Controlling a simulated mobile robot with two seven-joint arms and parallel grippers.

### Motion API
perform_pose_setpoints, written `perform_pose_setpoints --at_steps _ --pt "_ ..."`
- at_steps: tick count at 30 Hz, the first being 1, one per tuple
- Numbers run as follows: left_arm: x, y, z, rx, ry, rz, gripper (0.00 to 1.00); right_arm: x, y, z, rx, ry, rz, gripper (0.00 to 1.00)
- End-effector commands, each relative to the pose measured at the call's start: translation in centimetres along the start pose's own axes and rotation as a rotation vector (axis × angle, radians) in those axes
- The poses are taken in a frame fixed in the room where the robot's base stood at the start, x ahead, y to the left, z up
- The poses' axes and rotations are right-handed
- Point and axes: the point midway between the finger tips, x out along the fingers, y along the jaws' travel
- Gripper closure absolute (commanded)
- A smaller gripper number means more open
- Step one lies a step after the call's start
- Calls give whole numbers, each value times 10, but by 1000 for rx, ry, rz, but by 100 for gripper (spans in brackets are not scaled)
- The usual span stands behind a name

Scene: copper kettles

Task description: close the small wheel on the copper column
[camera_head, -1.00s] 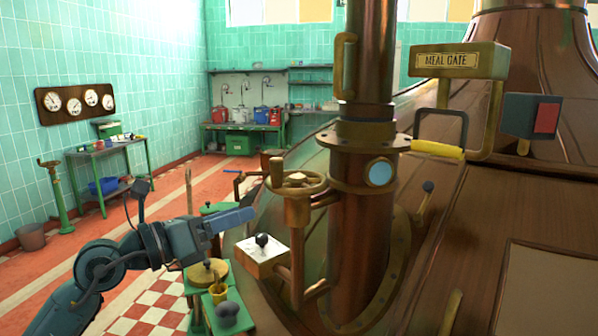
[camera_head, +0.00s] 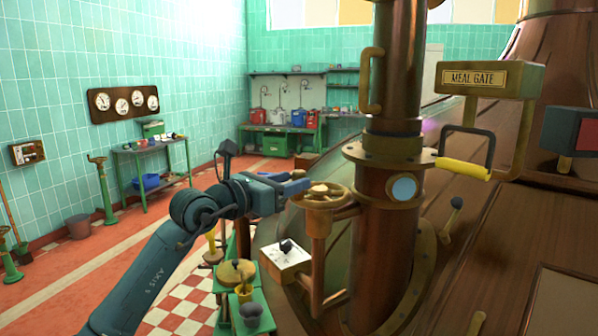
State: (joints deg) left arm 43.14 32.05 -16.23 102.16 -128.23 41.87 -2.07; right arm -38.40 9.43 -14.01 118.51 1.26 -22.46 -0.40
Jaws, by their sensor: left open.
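The small brass wheel (camera_head: 323,196) sits on a copper pipe branching from the left side of the copper column (camera_head: 388,240). It lies roughly flat, with a pale hub on top. My left arm comes in from the lower left, and my left gripper (camera_head: 296,183) is at the wheel's left rim, its fingers pointing right. The gripper is open; I cannot tell whether it touches the rim. My right gripper is not in view.
A white box with a black knob (camera_head: 286,254) sits below the wheel. A sign reading MEAL GATE (camera_head: 474,78) and a yellow-grip handle (camera_head: 463,169) are right of the column. Small green stands (camera_head: 262,318) are below my arm. Open floor lies to the left.

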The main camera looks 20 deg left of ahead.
Motion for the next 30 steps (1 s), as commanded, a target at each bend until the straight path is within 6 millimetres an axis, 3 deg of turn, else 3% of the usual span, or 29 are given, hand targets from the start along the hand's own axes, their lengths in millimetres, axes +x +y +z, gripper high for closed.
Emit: perform_pose_setpoints --at_steps 6,17,30 --pt "26 0 2 0 -2 0 56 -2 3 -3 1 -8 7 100" --pt "31 0 0 0 -1 0 56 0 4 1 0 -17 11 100" --pt "30 0 0 0 -1 0 92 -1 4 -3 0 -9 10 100"
